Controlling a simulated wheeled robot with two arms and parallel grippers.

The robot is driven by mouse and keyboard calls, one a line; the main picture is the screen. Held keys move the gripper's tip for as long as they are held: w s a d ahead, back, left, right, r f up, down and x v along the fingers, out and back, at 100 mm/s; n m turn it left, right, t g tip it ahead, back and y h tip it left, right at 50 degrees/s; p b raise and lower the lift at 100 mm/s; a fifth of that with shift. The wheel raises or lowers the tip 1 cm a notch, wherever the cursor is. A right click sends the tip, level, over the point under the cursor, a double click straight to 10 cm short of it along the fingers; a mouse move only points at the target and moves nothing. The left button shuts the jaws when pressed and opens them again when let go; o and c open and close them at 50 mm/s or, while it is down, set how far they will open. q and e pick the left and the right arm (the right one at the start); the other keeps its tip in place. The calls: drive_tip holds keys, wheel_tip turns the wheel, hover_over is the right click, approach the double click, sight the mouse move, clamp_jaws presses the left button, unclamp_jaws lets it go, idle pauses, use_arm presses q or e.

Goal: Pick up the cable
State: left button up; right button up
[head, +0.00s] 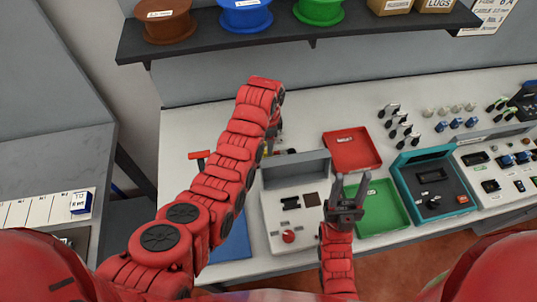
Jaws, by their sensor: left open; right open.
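I cannot make out a cable in the head view; my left arm covers part of the bench. My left arm reaches over the bench and bends down at its far end. My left gripper (276,136) is mostly hidden behind that arm, near small dark and yellow items on the bench behind the grey box. My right gripper (352,186) points away from me with its two fingers apart and nothing between them. It is above the bench between the grey box (273,217) and the green tray (390,219).
A red tray (352,149) lies behind the green one. A teal case (432,185) and control panels stand right. A shelf (300,36) with brown (165,22), blue (246,15) and green (319,10) spools hangs above. A blue mat (234,243) is partly covered by my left arm.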

use_arm(q)
drive_tip(key=f, duration=0.1)
drive_tip(key=f+b, duration=0.1)
drive_tip(key=f, duration=0.1)
drive_tip(key=f+b, duration=0.1)
drive_tip(key=f, duration=0.1)
drive_tip(key=shift+w+f, duration=0.1)
drive_tip(key=shift+w, duration=0.15)
drive_tip(key=shift+c, duration=0.8)
clamp_jaws()
